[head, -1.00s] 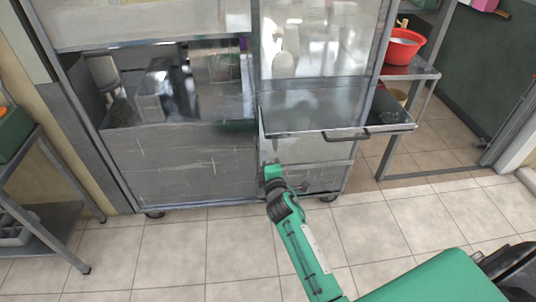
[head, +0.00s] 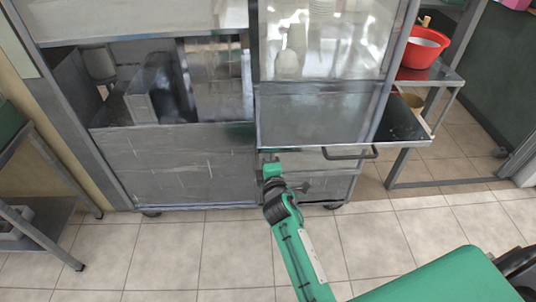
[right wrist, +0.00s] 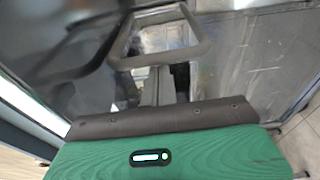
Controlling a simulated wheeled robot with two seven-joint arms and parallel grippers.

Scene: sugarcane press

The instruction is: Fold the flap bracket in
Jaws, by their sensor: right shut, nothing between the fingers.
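The flap (head: 318,115) is a grey metal panel at the right of the cabinet front, standing out with a dark handle (head: 350,153) on its front edge. My right gripper (head: 270,160) is below its left part, close to the lower cabinet front. In the right wrist view my right gripper (right wrist: 158,80) is shut and empty. A grey loop-shaped frame (right wrist: 198,42), apparently the bracket, shows just beyond the fingers; I cannot tell whether they touch it. The bracket is not clear in the head view, where arm and flap may hide it. My left gripper is not in view.
The cabinet (head: 175,165) has an open bay at left. A red bowl (head: 424,46) stands on a side table (head: 445,75) at right. A shelf rack (head: 45,215) stands at far left. The tiled floor (head: 165,250) in front is clear.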

